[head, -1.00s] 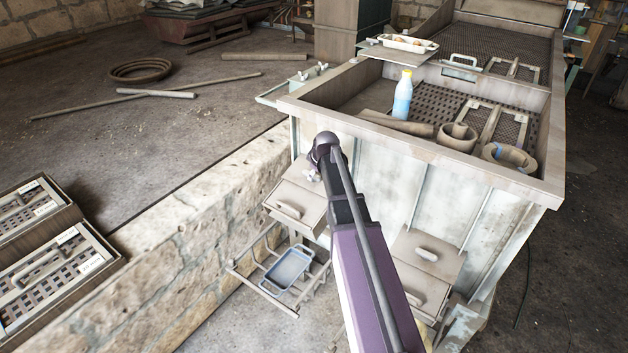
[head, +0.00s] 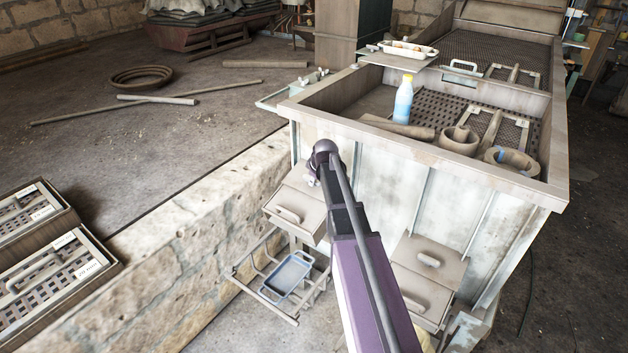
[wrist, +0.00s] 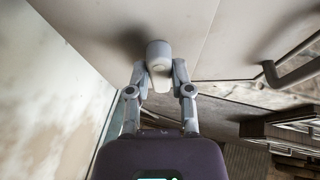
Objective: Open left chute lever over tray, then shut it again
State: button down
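The left chute (head: 297,207) is a grey-beige box with a handle on its sloped lid, on the front of the large bin. The blue-rimmed tray (head: 288,274) sits on a metal rack below it. In the wrist view, a pale rounded lever (wrist: 159,56) stands out from a flat panel. My gripper (wrist: 160,76) has one finger on each side of the lever, apparently touching it. In the head view my arm hides the fingers and most of the lever. I cannot tell whether the chute is open.
A second chute (head: 428,262) stands right of my arm. The bin (head: 440,160) above holds a bottle (head: 403,101) and ring-shaped parts. A stone wall (head: 190,240) runs close on the left, with slatted crates (head: 55,270) beyond it.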

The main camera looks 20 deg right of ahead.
jog(key=shift+s+a+m, duration=0.1)
jog(key=shift+m, duration=0.4)
jog(key=shift+s+a+f+m+t+h+b, duration=0.1)
jog(key=shift+m+t+h+b, duration=0.15)
jog(key=shift+m, duration=0.35)
jog(key=shift+a+m+t+h+b, duration=0.1)
jog(key=shift+m+h, duration=0.25)
jog(key=shift+m, duration=0.25)
jog(key=m, duration=0.1)
jog(key=m+h, duration=0.1)
jog(key=m, duration=0.1)
jog(key=m+b, duration=0.1)
jog(key=shift+a+m+h, duration=0.25)
jog(key=shift+m+h, duration=0.15)
jog(key=m+h, duration=0.1)
jog(key=m, duration=0.3)
jog(key=shift+w+a+f+m+h, duration=0.1)
jog(key=shift+w+a+m+h, duration=0.1)
jog(key=shift+m+h, duration=0.2)
jog(key=shift+a+m+g+h+b, duration=0.1)
jog(key=shift+m+g+h+b, duration=0.35)
jog(key=shift+m, duration=1.25)
jog(key=c, duration=0.5)
grip_release()
jog(key=shift+w, duration=0.1)
